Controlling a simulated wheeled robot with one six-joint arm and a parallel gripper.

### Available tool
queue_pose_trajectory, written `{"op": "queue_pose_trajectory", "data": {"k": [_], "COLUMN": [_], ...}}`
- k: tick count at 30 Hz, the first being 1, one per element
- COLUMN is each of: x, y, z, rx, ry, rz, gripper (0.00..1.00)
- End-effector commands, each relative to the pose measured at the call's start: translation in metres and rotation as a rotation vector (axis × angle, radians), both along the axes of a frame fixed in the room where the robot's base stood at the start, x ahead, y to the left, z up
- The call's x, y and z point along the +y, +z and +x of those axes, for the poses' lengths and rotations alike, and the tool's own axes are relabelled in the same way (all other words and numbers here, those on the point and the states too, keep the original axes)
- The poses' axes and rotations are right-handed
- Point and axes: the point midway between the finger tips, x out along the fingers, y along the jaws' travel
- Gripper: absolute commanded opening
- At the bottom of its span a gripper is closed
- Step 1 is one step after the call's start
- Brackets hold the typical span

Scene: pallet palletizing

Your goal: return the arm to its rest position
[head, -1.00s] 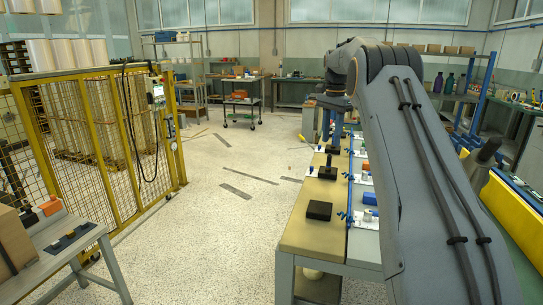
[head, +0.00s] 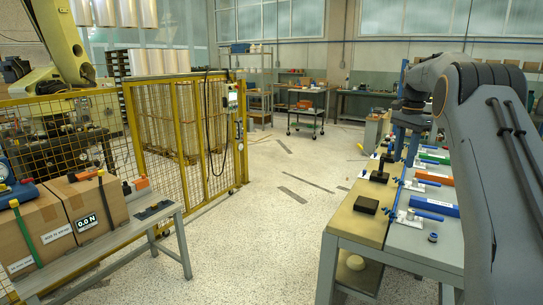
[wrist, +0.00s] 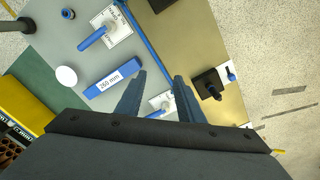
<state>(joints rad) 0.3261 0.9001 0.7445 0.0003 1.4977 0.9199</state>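My arm (head: 490,150) rises at the right of the head view and bends over the workbench. My gripper (head: 404,143) points down above the bench, partly hidden by the arm. In the wrist view my gripper (wrist: 158,82) has its two blue-grey fingers apart, with nothing between them. Below it are a blue block marked 250 mm (wrist: 113,78), a white plate with a blue handle (wrist: 98,36) and a black block with a knob (wrist: 209,84). In the head view the blue block (head: 435,208) lies on the grey bench top.
The workbench (head: 358,229) has a tan strip with several black blocks. At left stand a yellow mesh fence (head: 185,120) and a side table (head: 160,212) with cardboard boxes (head: 75,215). The speckled floor (head: 260,230) between is clear.

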Motion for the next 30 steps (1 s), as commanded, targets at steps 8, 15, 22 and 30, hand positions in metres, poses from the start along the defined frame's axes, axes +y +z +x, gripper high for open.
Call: {"op": "queue_pose_trajectory", "data": {"k": [8,15,22,30], "x": [0.026,0.049,0.082,0.148], "y": [-0.004,-0.012,-0.026,-0.060], "z": [-0.002,-0.013,-0.039,-0.117], "rx": [-0.004,-0.010,-0.017,-0.036], "ry": [0.076,0.169,0.310,0.594], "rz": [-0.001,-0.003,-0.007,-0.017], "gripper": [0.34,0.34,0.34,0.34]}}
